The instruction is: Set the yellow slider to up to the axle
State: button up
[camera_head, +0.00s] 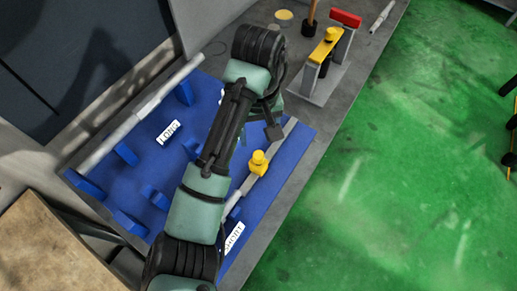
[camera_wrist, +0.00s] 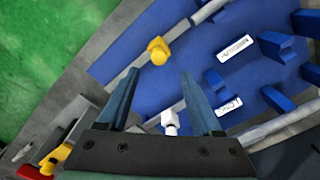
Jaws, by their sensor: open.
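The yellow slider (camera_head: 258,163) sits on a light grey bar along the right side of the blue board (camera_head: 290,150). It also shows in the wrist view (camera_wrist: 158,50), ahead of my gripper (camera_wrist: 160,78). My gripper is open, its two fingers apart, and does not touch the slider. A small white piece (camera_wrist: 170,121) shows between the fingers near the palm; I cannot tell what it belongs to. A long grey axle (camera_head: 135,118) lies along the board's left edge and shows at the lower right in the wrist view (camera_wrist: 282,125). My arm hides the middle of the board.
Blue holders (camera_head: 125,153) stand on the board, with LONG (camera_head: 168,132) and SHORT (camera_head: 233,238) labels. A stand with a yellow bar (camera_head: 326,45) and a red block (camera_head: 346,18) are behind. The green floor (camera_head: 420,150) at right is mostly clear.

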aim_at(258, 155)
jog(key=f+b, duration=0.2)
jog(key=f, duration=0.9)
jog(key=shift+w, duration=0.2)
jog(key=shift+c, duration=0.3)
grip_shut()
dwell(0.7)
